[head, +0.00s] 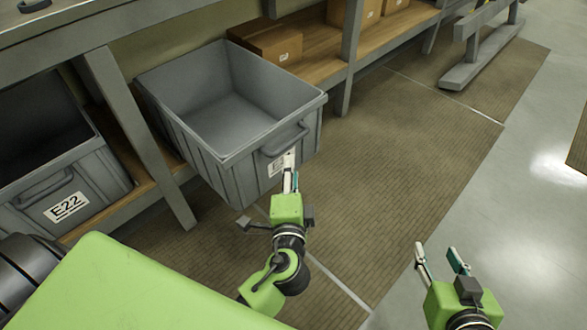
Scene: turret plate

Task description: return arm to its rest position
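My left gripper (289,165) is in front of the grey bin (222,165), its fingertips over the bin's label just below the front handle. I see its fingers nearly edge-on, so I cannot tell whether they are open or touching the bin. The bin is empty and sticks out from the lower shelf over the floor mat. My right gripper (440,255) is at the lower right, open and empty, with its fingers apart above the floor.
Another grey bin (70,165), labelled E22, sits on the shelf at left. Cardboard boxes (278,45) stand on the wooden shelf (318,66) behind. Grey shelf posts (350,50) flank the bin.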

